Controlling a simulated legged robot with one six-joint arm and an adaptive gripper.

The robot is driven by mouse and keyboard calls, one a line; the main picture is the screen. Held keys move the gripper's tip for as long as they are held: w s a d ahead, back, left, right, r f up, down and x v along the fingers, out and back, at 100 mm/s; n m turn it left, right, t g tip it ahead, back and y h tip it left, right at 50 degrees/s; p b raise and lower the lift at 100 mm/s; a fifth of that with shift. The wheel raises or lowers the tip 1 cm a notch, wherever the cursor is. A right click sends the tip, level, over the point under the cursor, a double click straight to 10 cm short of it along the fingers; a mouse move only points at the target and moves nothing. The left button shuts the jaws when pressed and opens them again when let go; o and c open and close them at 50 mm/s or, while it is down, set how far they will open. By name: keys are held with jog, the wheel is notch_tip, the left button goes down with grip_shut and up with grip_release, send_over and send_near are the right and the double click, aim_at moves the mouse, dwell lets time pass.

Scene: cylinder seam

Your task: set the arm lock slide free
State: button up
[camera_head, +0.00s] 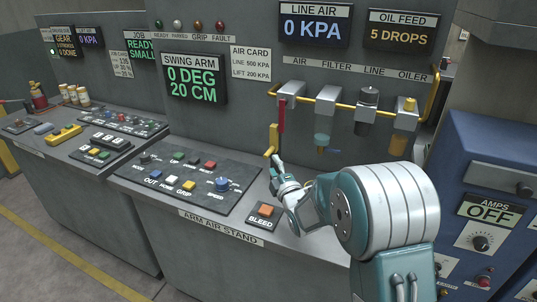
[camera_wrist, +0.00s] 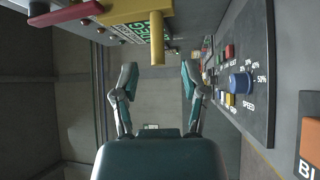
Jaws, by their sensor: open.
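A yellow upright piece (camera_head: 274,139) stands beside the red lever (camera_head: 282,115) under the AIR valve (camera_head: 291,90). It looks like the lock slide, but no label on it is readable. In the wrist view a yellow peg (camera_wrist: 157,38) juts down from a yellow body at the top, with the red lever (camera_wrist: 66,14) to its left. My gripper (camera_head: 276,172) is just below the yellow piece in the head view. In the wrist view my gripper (camera_wrist: 158,76) is open and empty, its two fingers apart, with the peg's end near the gap between them. No contact is visible.
The ARM AIR STAND panel (camera_head: 185,182) with buttons and a blue speed knob (camera_head: 222,184) lies left of my gripper. The BLEED button (camera_head: 265,211) is below it. Filter and oiler bowls (camera_head: 322,140) hang to the right, and a blue cabinet (camera_head: 490,150) stands far right.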

aim_at(268, 151)
jog(key=x, duration=0.5)
jog(key=shift+w+a, duration=0.15)
jog(key=shift+w, duration=0.25)
jog(key=shift+r, duration=0.1)
